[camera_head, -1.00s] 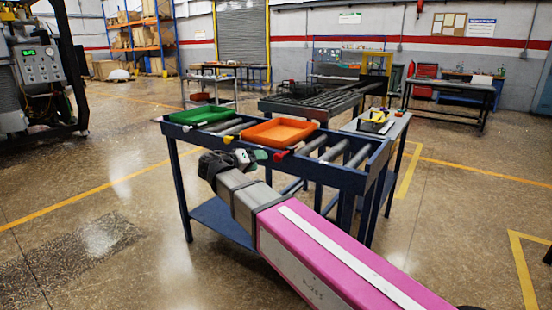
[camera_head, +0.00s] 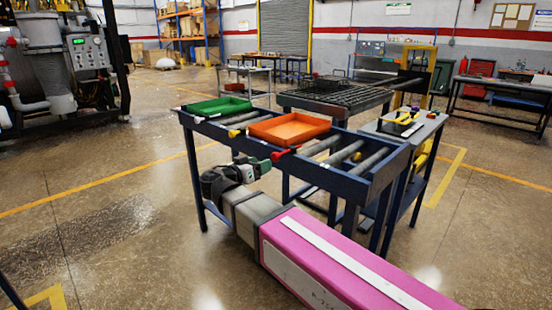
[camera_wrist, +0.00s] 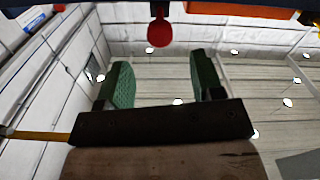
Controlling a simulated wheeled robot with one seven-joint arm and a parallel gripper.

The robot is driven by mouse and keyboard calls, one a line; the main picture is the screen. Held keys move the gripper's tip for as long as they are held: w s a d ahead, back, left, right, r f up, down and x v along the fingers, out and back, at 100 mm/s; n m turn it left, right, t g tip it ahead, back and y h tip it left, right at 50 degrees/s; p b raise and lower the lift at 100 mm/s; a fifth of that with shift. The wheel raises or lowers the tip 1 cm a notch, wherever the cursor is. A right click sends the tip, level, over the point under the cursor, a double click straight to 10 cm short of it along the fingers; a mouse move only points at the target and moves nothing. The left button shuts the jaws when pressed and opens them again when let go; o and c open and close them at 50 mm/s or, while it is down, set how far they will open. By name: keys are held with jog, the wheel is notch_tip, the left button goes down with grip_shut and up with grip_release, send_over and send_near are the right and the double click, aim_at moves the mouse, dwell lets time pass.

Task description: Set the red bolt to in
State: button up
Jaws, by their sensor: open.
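The red bolt (camera_head: 282,155) sticks out from the near side of the blue roller table (camera_head: 345,182), just in front of the orange tray. Its round red end (camera_wrist: 159,32) shows at the top middle of the wrist view. My gripper (camera_head: 268,162) is just left of and slightly below the bolt in the head view. In the wrist view my gripper (camera_wrist: 160,75) has its two green-padded fingers wide apart with nothing between them. The red end lies beyond the fingertips, roughly between them sideways. I cannot tell the bolt's in or out position.
An orange tray (camera_head: 290,128) and a green tray (camera_head: 218,108) sit on the rollers. A yellow-ended bolt (camera_head: 233,133) is left of the red one. A side table (camera_head: 425,125) stands at the right. The floor left of the roller table is clear.

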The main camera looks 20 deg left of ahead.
aim_at(273, 158)
jog(key=x, duration=0.7)
jog(key=shift+w+d, duration=0.1)
jog(key=shift+w, duration=0.15)
